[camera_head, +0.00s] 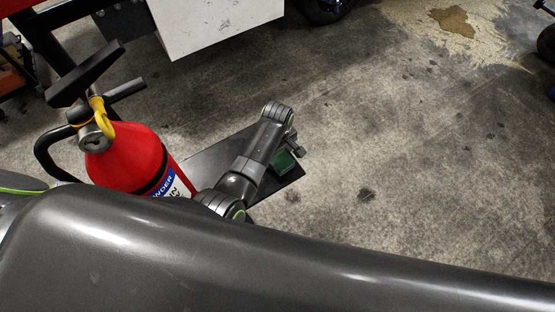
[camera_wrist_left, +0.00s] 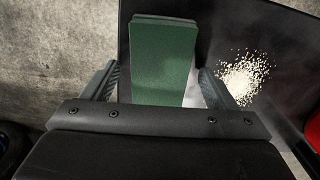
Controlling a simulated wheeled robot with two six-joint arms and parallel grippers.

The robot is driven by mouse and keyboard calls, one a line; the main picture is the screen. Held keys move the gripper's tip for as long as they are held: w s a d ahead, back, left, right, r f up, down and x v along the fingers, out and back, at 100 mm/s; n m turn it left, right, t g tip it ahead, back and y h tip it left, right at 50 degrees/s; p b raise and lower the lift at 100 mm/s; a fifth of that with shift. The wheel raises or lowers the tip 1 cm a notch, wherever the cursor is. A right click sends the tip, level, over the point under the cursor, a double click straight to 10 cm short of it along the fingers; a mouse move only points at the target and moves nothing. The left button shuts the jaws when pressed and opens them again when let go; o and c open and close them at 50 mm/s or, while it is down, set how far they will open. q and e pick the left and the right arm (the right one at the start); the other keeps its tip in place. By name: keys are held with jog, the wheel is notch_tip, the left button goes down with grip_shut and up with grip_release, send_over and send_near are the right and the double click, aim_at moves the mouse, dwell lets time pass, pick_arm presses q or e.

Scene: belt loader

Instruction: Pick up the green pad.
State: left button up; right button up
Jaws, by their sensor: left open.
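The green pad (camera_wrist_left: 163,60) lies on a dark flat sheet or tray (camera_wrist_left: 225,25) in the left wrist view. In the head view the pad (camera_head: 284,161) shows only in part, beside my left gripper, near the right end of the dark sheet (camera_head: 213,153). My left gripper (camera_wrist_left: 158,84) is open. In the wrist view its fingers stand on either side of the pad's near part, with a narrow gap at each side. I cannot tell whether they are level with the pad or above it. My right gripper is not in view.
Pale granules (camera_wrist_left: 244,77) lie right of the pad. A red fire extinguisher (camera_head: 125,160) stands left of my left forearm. A white box-like panel (camera_head: 215,25) is at the back. The concrete floor (camera_head: 420,150) on the right is mostly clear, with a brown stain (camera_head: 453,21) farther back.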

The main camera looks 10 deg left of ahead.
pick_arm(q)
jog(key=shift+f, duration=0.2)
jog(key=shift+c, duration=0.3)
jog(key=c, duration=1)
jog(key=shift+r, duration=0.1)
notch_tip(320, 180, up, 10)
jog(key=p, duration=1.1)
